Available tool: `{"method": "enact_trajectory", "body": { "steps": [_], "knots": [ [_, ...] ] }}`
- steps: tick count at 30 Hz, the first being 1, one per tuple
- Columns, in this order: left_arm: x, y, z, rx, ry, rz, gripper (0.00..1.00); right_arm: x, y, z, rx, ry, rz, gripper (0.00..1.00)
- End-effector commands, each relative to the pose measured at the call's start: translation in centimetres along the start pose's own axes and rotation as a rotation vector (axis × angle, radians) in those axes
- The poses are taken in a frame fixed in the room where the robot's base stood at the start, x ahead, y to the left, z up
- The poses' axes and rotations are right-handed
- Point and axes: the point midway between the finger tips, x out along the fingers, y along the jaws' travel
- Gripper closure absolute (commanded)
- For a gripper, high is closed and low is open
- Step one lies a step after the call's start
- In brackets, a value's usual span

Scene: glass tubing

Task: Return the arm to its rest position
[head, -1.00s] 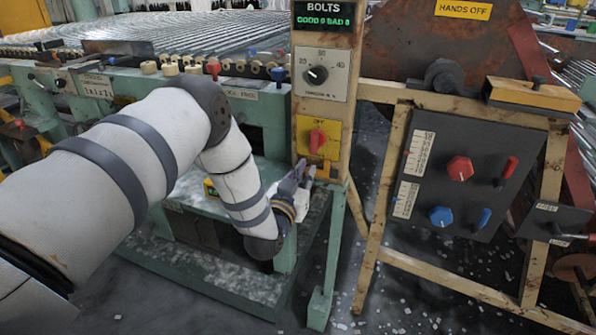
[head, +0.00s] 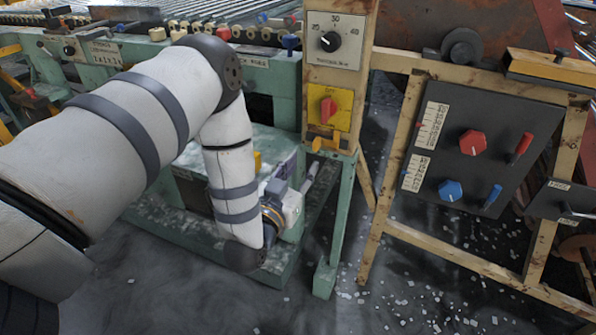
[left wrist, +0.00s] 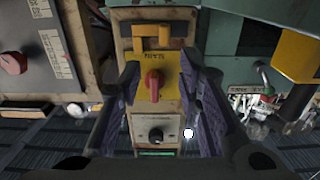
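My left arm comes in from the left in the head view, bent down at the elbow. Its gripper (head: 305,178) is low, below the yellow switch plate (head: 342,118) on the tan control post and close to the green frame's leg. In the left wrist view the two dark fingers of the left gripper (left wrist: 163,72) stand wide apart with nothing between them. The red switch handle (left wrist: 152,85) and the dial (left wrist: 156,136) show beyond the gap, upside down. The same red handle (head: 328,109) is upright in the head view, apart from the gripper. My right gripper is not in view.
A dark panel (head: 462,155) with red and blue knobs hangs on a tan frame at the right. The green machine frame (head: 342,215) stands close beside the gripper. Open floor with scattered white chips (head: 400,295) lies in front.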

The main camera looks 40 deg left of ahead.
Motion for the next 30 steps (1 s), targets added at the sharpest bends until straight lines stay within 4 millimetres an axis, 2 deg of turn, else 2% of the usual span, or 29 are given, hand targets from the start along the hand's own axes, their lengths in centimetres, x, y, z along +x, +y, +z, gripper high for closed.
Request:
{"method": "enact_trajectory", "body": {
  "steps": [1,5,17,20,23,24,26,27,29,30],
  "knots": [
    [-0.8,0.0,0.1,0.000,-0.003,0.001,0.68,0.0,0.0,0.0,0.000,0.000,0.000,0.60],
    [-2.0,0.0,0.0,0.000,0.000,0.001,0.68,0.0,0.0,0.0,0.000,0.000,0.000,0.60],
    [-2.1,0.0,0.0,0.000,0.001,0.000,0.68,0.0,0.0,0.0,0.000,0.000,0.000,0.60],
    [-2.7,0.4,1.0,0.001,-0.056,0.015,0.68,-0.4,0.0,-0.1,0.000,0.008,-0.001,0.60],
    [-6.2,2.0,5.3,0.007,-0.301,0.073,0.68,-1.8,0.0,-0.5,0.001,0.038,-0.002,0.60],
    [-8.8,2.7,7.6,0.012,-0.443,0.102,0.68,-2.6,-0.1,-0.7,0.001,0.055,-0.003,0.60],
    [-13.7,3.3,10.8,0.024,-0.669,0.136,0.68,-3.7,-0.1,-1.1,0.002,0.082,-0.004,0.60],
    [-17.2,3.4,12.5,0.037,-0.814,0.154,0.68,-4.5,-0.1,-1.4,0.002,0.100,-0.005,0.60],
    [-23.0,3.2,14.2,0.056,-1.026,0.170,0.68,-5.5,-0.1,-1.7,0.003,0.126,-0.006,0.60],
    [-26.7,2.8,14.9,0.072,-1.158,0.174,0.68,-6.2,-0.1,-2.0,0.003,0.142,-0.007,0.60]
  ]
}}
